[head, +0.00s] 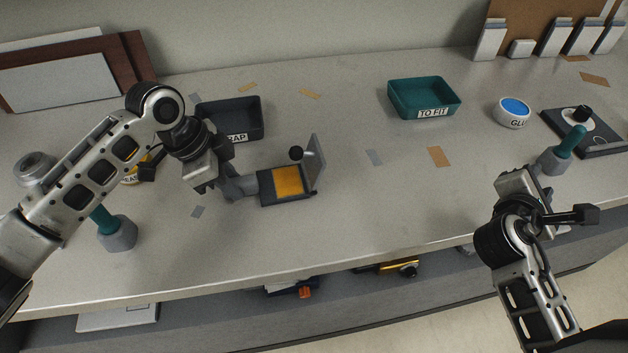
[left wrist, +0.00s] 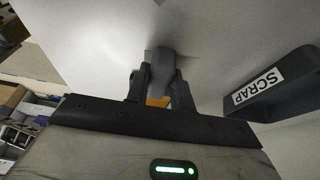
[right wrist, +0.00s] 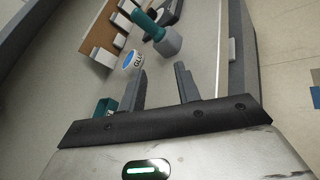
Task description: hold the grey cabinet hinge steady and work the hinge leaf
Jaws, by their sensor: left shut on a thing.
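The grey cabinet hinge (head: 266,190) lies on the counter, left of centre in the head view, with an orange plate on top. My left gripper (head: 231,187) is shut on the hinge's grey left end, which also shows between the fingers in the left wrist view (left wrist: 162,65). The leaf is hidden there. My right gripper (right wrist: 163,88) is open and empty, far to the right of the hinge, near a teal-handled tool (head: 571,141).
A dark SCRAP tray (head: 253,115) stands behind the hinge. A teal TO FIT tray (head: 424,96), a GLUE tub (head: 513,112) and a dark device (head: 605,135) stand further right. Another teal-handled tool (head: 116,232) stands at left. The counter right of the leaf is mostly clear.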

